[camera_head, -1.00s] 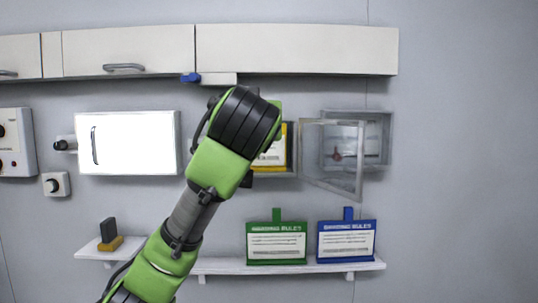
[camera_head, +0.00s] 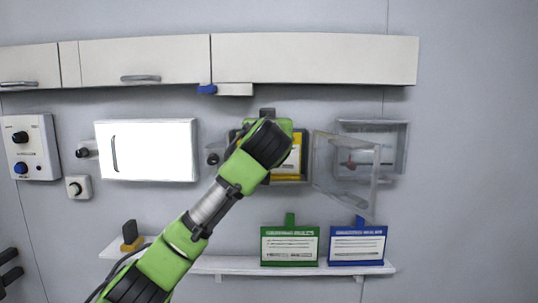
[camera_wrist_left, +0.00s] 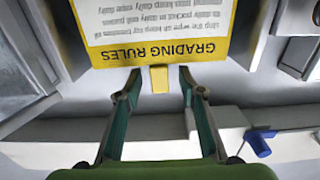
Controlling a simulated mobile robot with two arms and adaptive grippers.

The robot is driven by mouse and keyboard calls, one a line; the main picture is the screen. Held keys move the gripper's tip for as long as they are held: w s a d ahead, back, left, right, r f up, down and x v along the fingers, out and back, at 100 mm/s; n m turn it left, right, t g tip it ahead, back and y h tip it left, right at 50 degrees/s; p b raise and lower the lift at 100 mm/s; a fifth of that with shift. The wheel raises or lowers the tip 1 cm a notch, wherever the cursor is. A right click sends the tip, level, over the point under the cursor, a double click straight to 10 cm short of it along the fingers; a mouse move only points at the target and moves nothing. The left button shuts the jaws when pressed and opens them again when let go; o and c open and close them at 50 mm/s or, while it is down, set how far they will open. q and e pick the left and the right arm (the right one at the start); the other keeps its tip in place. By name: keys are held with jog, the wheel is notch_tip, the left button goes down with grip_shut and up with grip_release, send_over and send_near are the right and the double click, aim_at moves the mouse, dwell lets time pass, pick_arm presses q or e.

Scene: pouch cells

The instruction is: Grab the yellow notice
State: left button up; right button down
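The yellow notice (camera_head: 292,158) is partly hidden behind my left arm in the head view and stands in a grey holder on the wall. In the left wrist view the notice (camera_wrist_left: 155,47) appears upside down, with the words GRADING RULES and a yellow tab (camera_wrist_left: 159,78). My left gripper (camera_wrist_left: 157,76) is open. Its two fingers are on either side of the tab, with a gap visible on both sides. In the head view the fingers are mostly hidden by my wrist. My right gripper is not in view.
A clear box (camera_head: 400,132) with its door (camera_head: 345,178) swung open is right of the notice. Green (camera_head: 290,246) and blue (camera_head: 357,246) notices stand on a shelf (camera_head: 235,266) below. A cabinet (camera_head: 310,58) hangs above, with a blue-ended part (camera_head: 207,89) under it.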

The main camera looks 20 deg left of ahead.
pick_arm(q)
jog(key=shift+p+x, duration=0.35)
jog(key=shift+x, duration=0.65)
jog(key=shift+d, duration=0.1)
grip_shut()
jog(key=shift+r, duration=0.1)
